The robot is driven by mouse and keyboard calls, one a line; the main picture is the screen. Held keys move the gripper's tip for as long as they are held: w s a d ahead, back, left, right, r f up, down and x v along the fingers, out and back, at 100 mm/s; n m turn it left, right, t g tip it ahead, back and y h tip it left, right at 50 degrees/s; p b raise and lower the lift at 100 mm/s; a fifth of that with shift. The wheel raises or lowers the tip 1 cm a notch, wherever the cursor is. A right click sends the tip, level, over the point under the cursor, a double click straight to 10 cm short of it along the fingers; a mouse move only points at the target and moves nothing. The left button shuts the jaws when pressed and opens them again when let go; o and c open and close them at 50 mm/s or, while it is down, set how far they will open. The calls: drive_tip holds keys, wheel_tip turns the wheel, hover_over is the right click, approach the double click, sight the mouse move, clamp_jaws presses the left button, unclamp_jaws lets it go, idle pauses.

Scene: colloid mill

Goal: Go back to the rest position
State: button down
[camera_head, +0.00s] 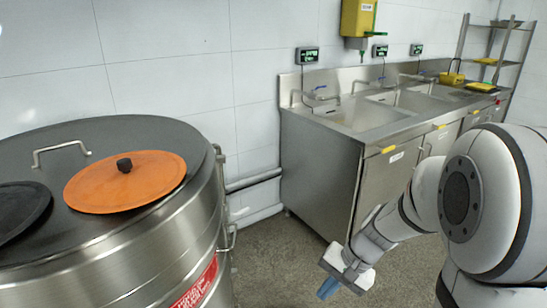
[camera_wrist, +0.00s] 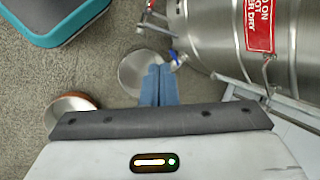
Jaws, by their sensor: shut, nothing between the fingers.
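My gripper (camera_head: 328,288) hangs low at the bottom of the head view, at the end of my white arm, pointing down over the floor. In the wrist view its two blue fingers (camera_wrist: 159,85) are together with nothing between them. It is apart from the steel vessel and the sink cabinet. The large steel vessel (camera_head: 150,255) stands at the left, with an orange lid (camera_head: 125,181) with a black knob lying on its top.
A steel sink counter (camera_head: 320,175) runs along the wall, with a yellow dispenser (camera_head: 357,18) above it. A shelf rack (camera_head: 495,62) stands at the far right. Speckled floor (camera_head: 275,255) is open between vessel and cabinet. A teal-edged object (camera_wrist: 60,30) stands at upper left in the wrist view.

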drive_tip(key=s+d+r+n+t+h+p, duration=0.1)
drive_tip(key=s+r+n+h+p, duration=0.1)
drive_tip(key=s+r, duration=0.3)
drive_tip(key=s+d+r+n+t+h+p, duration=0.1)
drive_tip(key=s+r+p, duration=0.4)
drive_tip(key=r, duration=0.7)
drive_tip(key=d+n+h, duration=0.1)
drive_tip(key=n+h, duration=0.1)
drive_tip(key=shift+r+n+t, duration=0.2)
drive_tip(key=shift+n+t, duration=0.1)
drive_tip(key=shift+s, duration=0.1)
